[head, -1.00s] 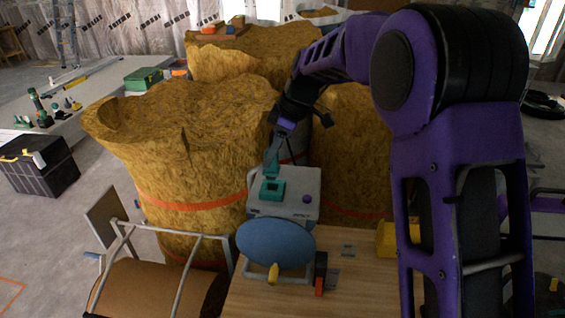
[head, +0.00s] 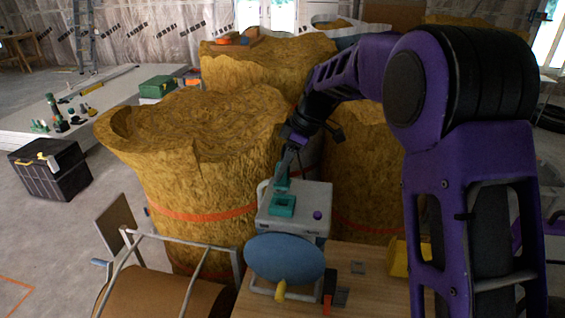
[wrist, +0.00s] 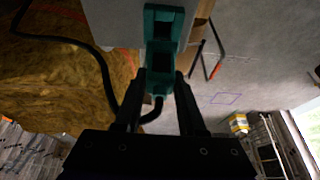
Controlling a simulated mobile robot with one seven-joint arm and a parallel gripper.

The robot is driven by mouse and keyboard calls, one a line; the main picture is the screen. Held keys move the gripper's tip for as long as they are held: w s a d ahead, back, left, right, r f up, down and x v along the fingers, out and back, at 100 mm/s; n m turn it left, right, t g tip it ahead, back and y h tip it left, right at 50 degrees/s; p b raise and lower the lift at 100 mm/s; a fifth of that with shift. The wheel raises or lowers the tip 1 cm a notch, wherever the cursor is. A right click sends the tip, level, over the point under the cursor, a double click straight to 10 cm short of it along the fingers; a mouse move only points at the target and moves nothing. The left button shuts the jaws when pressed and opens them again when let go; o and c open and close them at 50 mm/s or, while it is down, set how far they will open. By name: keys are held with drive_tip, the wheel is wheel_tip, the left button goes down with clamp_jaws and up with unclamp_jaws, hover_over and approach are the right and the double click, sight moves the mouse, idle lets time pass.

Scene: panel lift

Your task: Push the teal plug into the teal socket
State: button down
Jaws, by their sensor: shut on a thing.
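The teal socket (head: 284,208) is a square-mouthed block on top of a light grey box (head: 314,197). My gripper (head: 286,164) reaches down from behind the box. It is shut on the teal plug (head: 282,182), which shows just behind and above the socket in the head view. In the wrist view the plug (wrist: 157,84) sits between my two dark fingers (wrist: 158,98), with the socket (wrist: 163,12) beyond it. The plug's far end is hard to make out.
A black cable (wrist: 98,55) loops beside my fingers. The grey box stands at the far edge of a wooden bench (head: 375,285). A blue oval disc (head: 285,259) stands in front of it. Large straw-coloured rolls (head: 205,150) crowd behind and to the left. A purple knob (head: 317,215) is on the box.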

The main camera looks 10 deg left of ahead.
sight(283, 184)
drive_tip(key=shift+f+b, duration=0.8)
drive_tip(key=shift+f, duration=1.3)
drive_tip(key=shift+b, duration=0.4)
idle(0.4)
drive_tip(key=shift+f+b, duration=0.45)
drive_tip(key=shift+f, duration=0.15)
drive_tip(key=shift+c, duration=2)
unclamp_jaws()
drive_tip(key=shift+r, duration=0.1)
drive_tip(key=p+v, duration=0.1)
drive_tip(key=v, duration=1.6)
drive_tip(key=shift+d+r+p, duration=0.15)
drive_tip(key=shift+p, duration=0.15)
